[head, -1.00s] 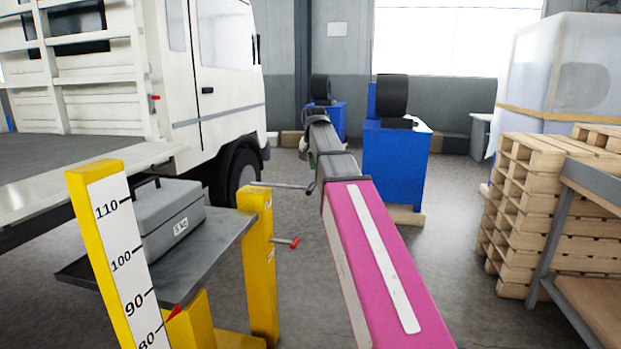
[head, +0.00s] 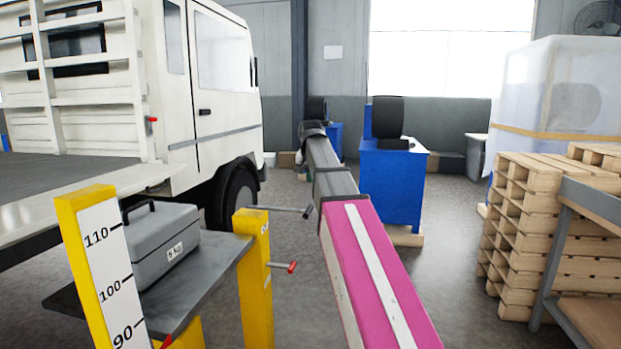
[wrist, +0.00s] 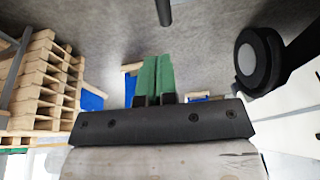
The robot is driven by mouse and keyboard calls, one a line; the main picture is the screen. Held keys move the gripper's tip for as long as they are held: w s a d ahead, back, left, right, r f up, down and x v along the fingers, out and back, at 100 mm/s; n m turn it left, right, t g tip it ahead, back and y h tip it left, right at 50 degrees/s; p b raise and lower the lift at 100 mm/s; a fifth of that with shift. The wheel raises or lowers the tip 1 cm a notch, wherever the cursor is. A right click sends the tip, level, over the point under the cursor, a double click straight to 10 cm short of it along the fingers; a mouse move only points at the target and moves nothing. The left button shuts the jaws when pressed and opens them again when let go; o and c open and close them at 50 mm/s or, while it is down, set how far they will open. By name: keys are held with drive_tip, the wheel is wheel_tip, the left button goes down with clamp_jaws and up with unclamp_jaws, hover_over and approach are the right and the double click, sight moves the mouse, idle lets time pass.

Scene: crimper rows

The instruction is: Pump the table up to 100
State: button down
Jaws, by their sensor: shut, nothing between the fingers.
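The lift table (head: 205,270) is a grey top with a grey 5 kg box (head: 165,245) on it. In front stands a yellow post with a white number scale (head: 108,275). The red pointer (head: 166,342), low at the frame edge, sits below the 90 mark. A second yellow post (head: 254,280) carries a grey lever (head: 282,209) and, lower, a red-handled rod (head: 284,266). My arm extends forward to the right of the lever. My gripper's green fingers (wrist: 157,60) are shut and empty in the wrist view. A dark rod end (wrist: 164,12) shows ahead of them, apart; I cannot tell which rod.
A white truck (head: 215,100) stands behind the table on the left. Blue cabinets (head: 393,185) are beyond my arm. Stacked pallets (head: 530,230) and a grey-framed bench (head: 560,260) are at the right. Open floor lies between my arm and the pallets.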

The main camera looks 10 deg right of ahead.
sight(309, 209)
drive_tip(key=x, duration=0.9)
drive_tip(key=shift+s+a+f, duration=0.25)
drive_tip(key=shift+a+f, duration=0.15)
drive_tip(key=shift+f, duration=0.5)
drive_tip(key=shift+f, duration=0.1)
